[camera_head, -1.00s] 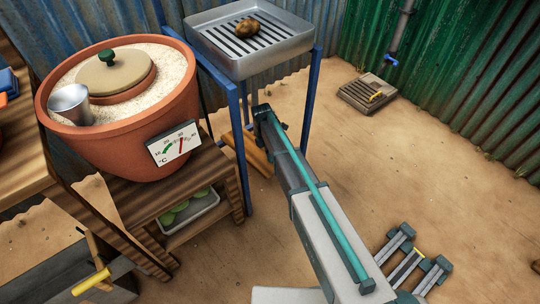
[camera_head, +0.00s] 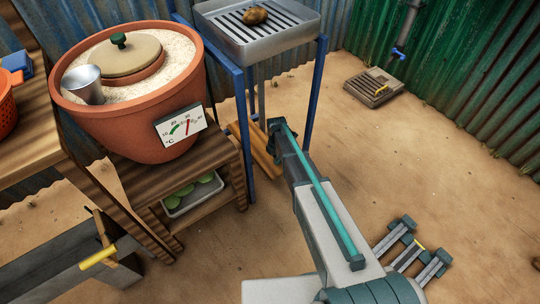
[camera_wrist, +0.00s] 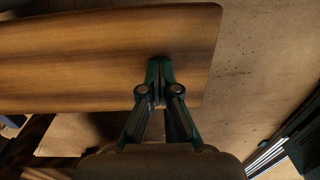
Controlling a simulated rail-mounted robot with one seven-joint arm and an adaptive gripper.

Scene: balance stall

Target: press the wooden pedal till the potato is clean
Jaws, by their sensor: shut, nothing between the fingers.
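The brown potato (camera_head: 255,16) lies on the slatted metal basin (camera_head: 230,38) at the top of the head view; its small size there leaves its cleanness hard to judge. The wooden pedal (camera_head: 252,150) is low under the basin, partly hidden by a blue leg and my arm. In the wrist view the pedal (camera_wrist: 90,60) is a broad brown board. My gripper (camera_wrist: 160,72) is shut and empty, its fingertips over the pedal near its right end. I cannot tell whether they touch it. In the head view my arm hides the fingers.
Blue legs (camera_head: 246,140) of the basin stand close around the pedal. A clay pot (camera_head: 130,125) with a dial sits on a wooden stand to the left. A floor drain (camera_head: 373,88) lies under a tap. The sandy floor at right is mostly clear.

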